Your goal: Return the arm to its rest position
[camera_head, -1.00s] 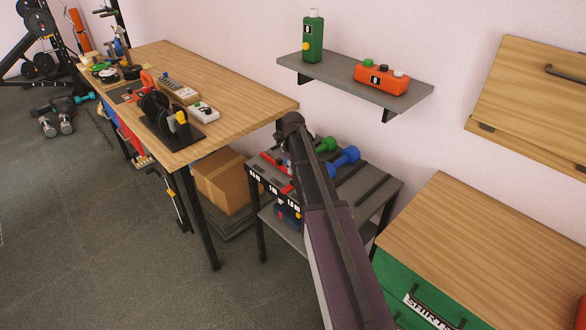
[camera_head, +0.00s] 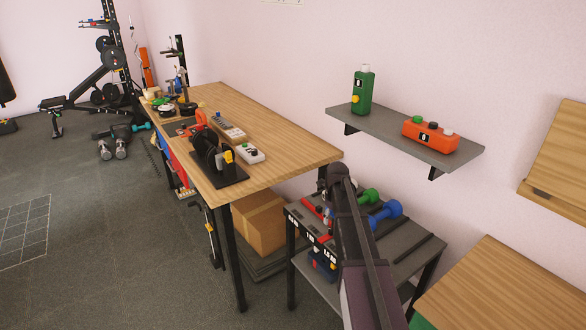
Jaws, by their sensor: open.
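My arm (camera_head: 352,235) rises from the bottom edge, right of centre, and reaches forward over the small grey rack. Its far visible end is a dark rounded joint beside the workbench's near right corner. Whatever lies beyond that joint is hidden behind the arm. I cannot make out my gripper or anything held in it.
A wooden workbench (camera_head: 300,150) with tools stands left of the arm. The grey rack (camera_head: 400,245) holds blue (camera_head: 386,213) and green dumbbells close beside it. A wall shelf (camera_head: 400,138) carries a green bottle (camera_head: 364,92) and an orange box (camera_head: 430,134). Open floor lies left.

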